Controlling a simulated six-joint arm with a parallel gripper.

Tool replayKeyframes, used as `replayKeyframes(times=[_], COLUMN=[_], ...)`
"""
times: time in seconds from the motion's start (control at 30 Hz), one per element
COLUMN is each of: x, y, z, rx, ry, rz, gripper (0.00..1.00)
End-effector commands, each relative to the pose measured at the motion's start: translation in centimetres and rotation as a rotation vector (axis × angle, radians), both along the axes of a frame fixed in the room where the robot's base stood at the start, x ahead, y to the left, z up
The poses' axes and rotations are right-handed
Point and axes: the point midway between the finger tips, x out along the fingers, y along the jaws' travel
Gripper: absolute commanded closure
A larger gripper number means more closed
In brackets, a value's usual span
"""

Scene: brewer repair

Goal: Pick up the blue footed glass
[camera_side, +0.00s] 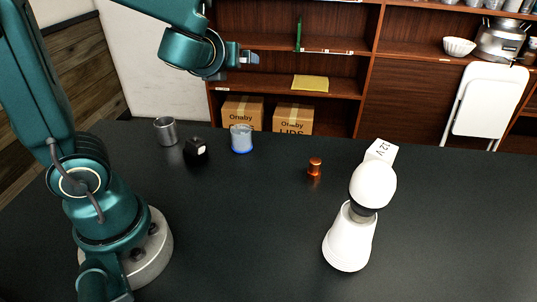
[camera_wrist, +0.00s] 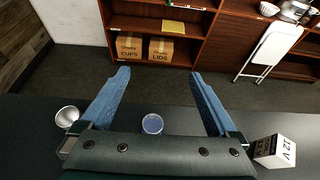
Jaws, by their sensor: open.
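The blue footed glass (camera_side: 241,139) stands upright on the dark table, clear-walled with a bright blue foot. In the wrist view the glass (camera_wrist: 152,124) shows from above, just past the gripper's body and between the two fingers in the picture. My gripper (camera_side: 248,57) is high above the table, well apart from the glass, and in the side view it appears above it. In the wrist view its blue fingers (camera_wrist: 158,73) are spread wide with nothing held between them.
A metal cup (camera_side: 166,131) and a small black block (camera_side: 195,150) stand left of the glass. A copper-coloured cylinder (camera_side: 315,166), a white rounded device (camera_side: 348,240) and a white 12 V box (camera_side: 381,151) are to the right. The table between glass and cylinder is clear.

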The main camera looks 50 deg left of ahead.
Motion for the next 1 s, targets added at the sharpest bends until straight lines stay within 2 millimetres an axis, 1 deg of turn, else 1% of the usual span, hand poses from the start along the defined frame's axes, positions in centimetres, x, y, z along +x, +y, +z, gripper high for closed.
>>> replayKeyframes(times=[0.03,0.37,0.7,0.8,0.9,1.0], x=[0.4,0.2,0.1,0.2,0.2,0.2], y=[-0.1,-0.1,-0.1,-0.1,-0.1,-0.1], z=[-0.5,-5.5,-13.3,-15.2,-16.7,-17.6], rx=[0.035,0.027,0.029,0.027,0.025,0.024], ry=[0.030,0.028,0.032,0.027,0.021,0.017], rz=[-0.031,-0.025,-0.025,-0.024,-0.021,-0.020], gripper=[0.05,0.05,0.05,0.05,0.05,0.05])
